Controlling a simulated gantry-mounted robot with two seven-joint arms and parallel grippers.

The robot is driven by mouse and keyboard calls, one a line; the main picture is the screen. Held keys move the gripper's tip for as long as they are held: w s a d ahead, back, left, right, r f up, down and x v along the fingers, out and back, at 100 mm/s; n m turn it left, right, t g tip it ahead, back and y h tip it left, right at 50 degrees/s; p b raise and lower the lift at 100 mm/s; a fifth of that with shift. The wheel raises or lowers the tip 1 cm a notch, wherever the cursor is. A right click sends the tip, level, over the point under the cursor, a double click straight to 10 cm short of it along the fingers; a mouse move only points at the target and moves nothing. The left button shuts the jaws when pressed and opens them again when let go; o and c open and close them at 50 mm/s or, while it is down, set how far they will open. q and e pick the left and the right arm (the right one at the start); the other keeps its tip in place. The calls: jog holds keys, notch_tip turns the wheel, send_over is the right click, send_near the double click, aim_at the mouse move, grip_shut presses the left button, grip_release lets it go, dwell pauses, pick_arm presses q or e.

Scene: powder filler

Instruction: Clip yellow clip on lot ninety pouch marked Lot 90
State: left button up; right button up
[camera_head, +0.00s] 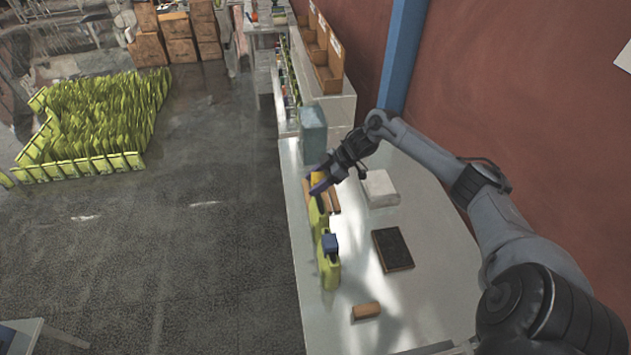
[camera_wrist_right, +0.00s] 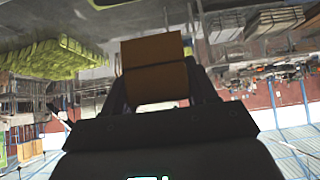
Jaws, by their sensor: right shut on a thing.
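My right gripper (camera_head: 324,180) is over the far part of the white table and is shut on the yellow clip (camera_head: 317,177). In the right wrist view the clip (camera_wrist_right: 152,65) shows as an orange-brown block between the fingers. Two yellow-green pouches stand along the table's left edge: a far one (camera_head: 318,214) just below the gripper and a near one (camera_head: 329,268). A blue clip (camera_head: 330,243) sits on top of the near pouch. A purple piece (camera_head: 320,187) is beside the yellow clip, above the far pouch; whether they touch is unclear. Lot markings are unreadable. My left gripper is out of view.
The white table (camera_head: 425,290) carries a dark flat book-like item (camera_head: 392,249), a white block (camera_head: 380,188), a brown block (camera_head: 366,311) and a grey-blue box (camera_head: 313,130). Many yellow-green pouches (camera_head: 95,120) stand on the floor. A blue post (camera_head: 402,55) and red wall border the right.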

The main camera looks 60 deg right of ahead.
aim_at(317, 201)
dwell(0.3)
jog(key=shift+p, duration=0.3)
jog(key=shift+f+b, duration=2)
jog(key=shift+f, duration=1.4)
jog(key=shift+f, duration=0.3)
jog(key=o, duration=1.1)
jog(key=shift+s+d+r, duration=0.1)
jog(key=shift+s, duration=0.05)
